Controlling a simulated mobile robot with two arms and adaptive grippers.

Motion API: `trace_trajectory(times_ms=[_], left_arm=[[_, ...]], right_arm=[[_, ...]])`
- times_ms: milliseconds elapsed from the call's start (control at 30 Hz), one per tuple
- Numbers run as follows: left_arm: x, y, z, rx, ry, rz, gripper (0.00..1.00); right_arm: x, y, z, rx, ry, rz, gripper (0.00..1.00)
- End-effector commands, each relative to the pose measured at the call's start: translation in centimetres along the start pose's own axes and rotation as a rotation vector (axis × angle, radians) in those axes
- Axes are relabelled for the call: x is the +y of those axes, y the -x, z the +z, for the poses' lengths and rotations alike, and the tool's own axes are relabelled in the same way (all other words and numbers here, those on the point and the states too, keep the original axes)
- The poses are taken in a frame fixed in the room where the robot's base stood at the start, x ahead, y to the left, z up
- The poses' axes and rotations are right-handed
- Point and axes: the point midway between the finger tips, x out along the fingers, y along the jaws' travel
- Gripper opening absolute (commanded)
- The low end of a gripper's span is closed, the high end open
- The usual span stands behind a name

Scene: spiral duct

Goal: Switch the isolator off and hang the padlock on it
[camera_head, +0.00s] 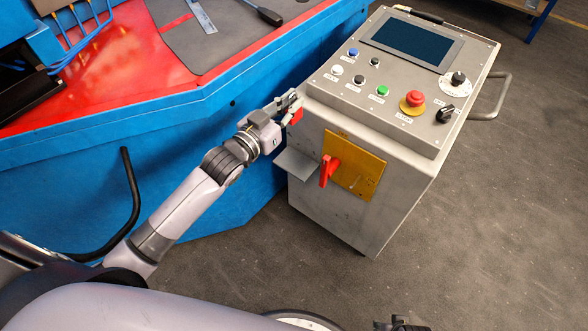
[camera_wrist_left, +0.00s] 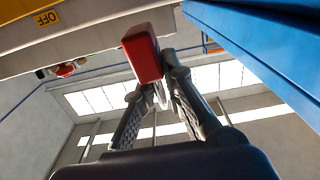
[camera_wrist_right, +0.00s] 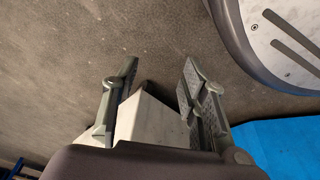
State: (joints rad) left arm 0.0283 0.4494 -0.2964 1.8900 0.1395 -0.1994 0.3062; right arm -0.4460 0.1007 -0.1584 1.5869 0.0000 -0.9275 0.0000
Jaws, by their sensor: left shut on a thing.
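The isolator is a yellow plate (camera_head: 368,178) with a red handle (camera_head: 328,170) on the front of the grey console cabinet. The handle's exact setting is hard to tell. My left gripper (camera_head: 291,103) is shut on a red padlock (camera_head: 297,116), above and left of the isolator and apart from it. In the left wrist view the padlock body (camera_wrist_left: 142,52) sticks out beyond the fingertips, its pale shackle between them. A yellow edge with an OFF label (camera_wrist_left: 47,18) shows at upper left. My right gripper (camera_wrist_right: 155,85) is open, low over the floor.
A small grey shelf (camera_head: 297,164) juts from the cabinet just below my left gripper. The console top (camera_head: 330,92) carries buttons, a red emergency stop (camera_head: 412,99) and a screen. A blue machine (camera_head: 160,130) stands close at left. Dark floor (camera_head: 490,220) is free at right.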

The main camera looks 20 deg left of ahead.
Motion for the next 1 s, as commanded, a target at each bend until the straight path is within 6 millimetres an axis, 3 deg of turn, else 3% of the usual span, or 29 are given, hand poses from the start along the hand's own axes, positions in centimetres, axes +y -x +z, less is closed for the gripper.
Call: trace_trajectory(times_ms=[367, 567, 800, 1000], left_arm=[[0.0, -0.1, 0.7, 0.000, 0.001, 0.000, 0.00], [-0.1, -0.1, 5.5, -0.003, 0.004, -0.001, 0.00], [-0.1, -0.1, 11.4, -0.001, 0.003, -0.001, 0.00], [-0.1, -0.1, 14.8, 0.001, 0.001, 0.000, 0.00]], right_arm=[[0.0, 0.4, -0.4, 0.005, 0.000, 0.001, 0.40], [0.2, 3.4, -2.6, 0.031, -0.004, 0.003, 0.40], [0.5, 8.9, -4.7, 0.061, -0.010, 0.008, 0.40], [0.7, 13.1, -5.3, 0.079, -0.013, 0.012, 0.40]])
